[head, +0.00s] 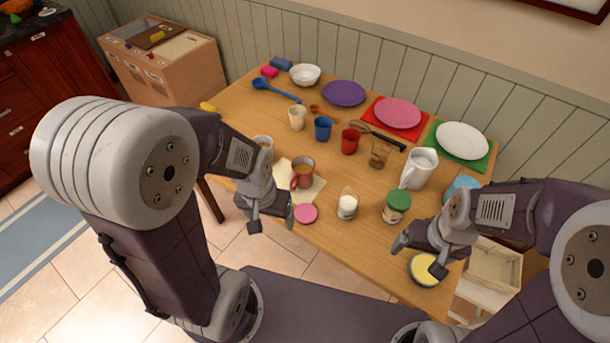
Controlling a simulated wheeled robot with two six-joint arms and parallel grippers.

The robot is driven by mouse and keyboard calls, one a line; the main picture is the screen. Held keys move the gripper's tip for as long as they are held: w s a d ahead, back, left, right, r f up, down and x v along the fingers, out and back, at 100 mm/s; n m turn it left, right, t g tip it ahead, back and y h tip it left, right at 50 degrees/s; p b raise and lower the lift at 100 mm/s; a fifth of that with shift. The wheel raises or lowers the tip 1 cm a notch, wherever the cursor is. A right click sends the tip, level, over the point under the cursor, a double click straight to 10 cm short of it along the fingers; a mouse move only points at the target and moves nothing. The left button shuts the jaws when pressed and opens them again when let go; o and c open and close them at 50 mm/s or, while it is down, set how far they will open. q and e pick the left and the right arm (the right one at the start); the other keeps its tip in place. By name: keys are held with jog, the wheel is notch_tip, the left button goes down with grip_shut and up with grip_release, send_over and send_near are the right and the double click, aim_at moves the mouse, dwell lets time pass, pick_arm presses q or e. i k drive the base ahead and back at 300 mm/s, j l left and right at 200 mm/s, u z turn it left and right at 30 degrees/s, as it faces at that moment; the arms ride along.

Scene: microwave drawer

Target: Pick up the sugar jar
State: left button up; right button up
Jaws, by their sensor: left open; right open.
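A small clear glass jar with white contents (347,207) stands upright near the front middle of the table. A jar with a green lid (396,207) and a pale label stands to its right. I cannot tell for sure which is the sugar jar. My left gripper (271,223) is open and empty at the table's front edge, left of both jars and beside a pink disc. My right gripper (418,257) is open and empty, in front of and slightly right of the green-lidded jar, apart from it.
A red mug (302,173) on a cream napkin, a pink disc (306,214), a white pitcher (419,168) and a yellow round item (424,270) stand near the jars. Cups, plates and utensils fill the back. An open wooden drawer (494,265) is at the right.

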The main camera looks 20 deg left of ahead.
aim_at(349, 197)
jog(key=k+j+z, duration=0.1)
jog(key=j+z, duration=0.15)
jog(key=z, duration=0.15)
jog(key=k+j+z, duration=0.15)
jog(key=z, duration=0.3)
jog(key=k+j+z, duration=0.2)
jog(key=z, duration=0.2)
jog(key=k+j+z, duration=0.1)
jog(key=z, duration=0.35)
jog(key=k, duration=0.1)
